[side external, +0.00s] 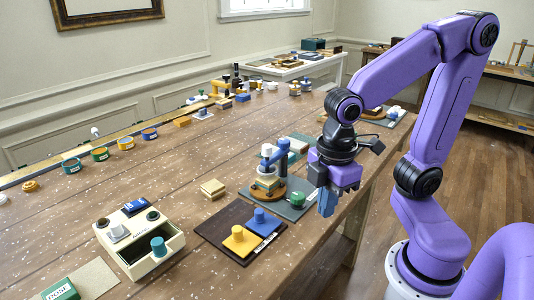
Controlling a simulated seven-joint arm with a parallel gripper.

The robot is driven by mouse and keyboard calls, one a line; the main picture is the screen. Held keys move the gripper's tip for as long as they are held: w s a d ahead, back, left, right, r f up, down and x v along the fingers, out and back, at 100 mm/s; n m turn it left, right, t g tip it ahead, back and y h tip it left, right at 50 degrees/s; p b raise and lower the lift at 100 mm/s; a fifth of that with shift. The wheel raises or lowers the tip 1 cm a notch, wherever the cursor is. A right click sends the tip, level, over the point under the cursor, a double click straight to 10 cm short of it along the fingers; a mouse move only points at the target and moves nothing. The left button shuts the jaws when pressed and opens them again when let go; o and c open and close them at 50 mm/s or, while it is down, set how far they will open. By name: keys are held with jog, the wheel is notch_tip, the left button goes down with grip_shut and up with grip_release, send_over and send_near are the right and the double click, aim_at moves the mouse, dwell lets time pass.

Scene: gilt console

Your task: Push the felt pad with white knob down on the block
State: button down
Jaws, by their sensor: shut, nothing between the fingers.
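A white knob (267,150) stands upright at the top of a small stack with a cream block (267,170) in it, on a round wooden base. The felt pad under the knob is too small to make out clearly, and I cannot tell whether it touches the block. A blue post with a side arm (283,146) rises right beside the stack. My gripper (326,210) is shut and empty. It points down to the right of the stack, apart from it, near the table's right edge.
The stack stands on a grey board (294,210) with a green knob (298,199). A dark board (215,228) with yellow and blue knobbed pieces lies in front. A cream box with an open drawer (170,258) stands front left. The table's middle left is mostly clear.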

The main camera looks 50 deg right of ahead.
jog(key=w+d+r+n, duration=0.1)
jog(key=w+r, duration=0.2)
jog(key=w, duration=0.4)
jog(key=w+d+r+n, duration=0.1)
jog(key=w+r, duration=0.1)
jog(key=w, duration=0.4)
jog(key=n+h, duration=0.1)
jog(key=n, duration=0.1)
send_near(266, 147)
jog(key=shift+w+d+f, duration=0.15)
jog(key=shift+w+f, duration=0.1)
jog(key=shift+f, duration=0.05)
jog(key=shift+d+f, duration=0.15)
jog(key=shift+f, duration=1.6)
jog(key=shift+d+f, duration=0.15)
jog(key=shift+f, duration=1.65)
jog(key=a, duration=0.1)
jog(key=a+r, duration=0.1)
jog(key=a, duration=0.1)
jog(key=shift+r, duration=0.1)
